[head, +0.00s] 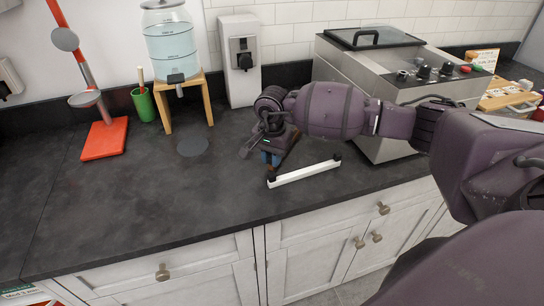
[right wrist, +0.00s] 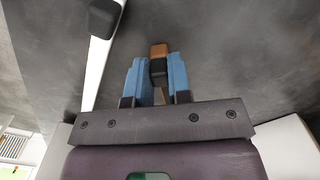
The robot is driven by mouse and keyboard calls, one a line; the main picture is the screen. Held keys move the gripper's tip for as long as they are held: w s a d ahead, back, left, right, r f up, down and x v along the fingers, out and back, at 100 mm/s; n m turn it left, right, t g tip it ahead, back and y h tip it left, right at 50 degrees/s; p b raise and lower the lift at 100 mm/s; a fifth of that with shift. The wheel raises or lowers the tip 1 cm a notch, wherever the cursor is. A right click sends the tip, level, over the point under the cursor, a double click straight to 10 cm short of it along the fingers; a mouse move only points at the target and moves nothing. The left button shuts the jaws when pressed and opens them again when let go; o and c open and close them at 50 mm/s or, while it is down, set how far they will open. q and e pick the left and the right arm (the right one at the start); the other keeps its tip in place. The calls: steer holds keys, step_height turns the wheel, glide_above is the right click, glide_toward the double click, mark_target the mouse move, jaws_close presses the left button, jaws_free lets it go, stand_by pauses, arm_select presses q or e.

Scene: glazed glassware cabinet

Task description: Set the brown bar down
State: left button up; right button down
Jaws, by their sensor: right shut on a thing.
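My right gripper (head: 270,158) is low over the dark countertop (head: 160,215), pointing down. Its blue fingers, also seen in the right wrist view (right wrist: 157,82), are shut on the brown bar (right wrist: 159,50). The bar shows a brown end and a black part between the fingers; the rest is mostly hidden by the gripper. I cannot tell whether the bar touches the countertop. My left gripper is not in view.
A white bar (head: 305,173) with black ends lies right beside the gripper, near the counter's front edge. Behind stand a white dispenser (head: 239,62), a water tank (head: 172,42) on a wooden stand, a green cup (head: 143,104) and a steel machine (head: 350,75). The counter's left front is clear.

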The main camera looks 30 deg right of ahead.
steer(key=shift+f, duration=0.1)
steer(key=c, duration=1.1)
jaws_free()
steer(key=shift+o, duration=0.2)
step_height(320, 180, up, 12)
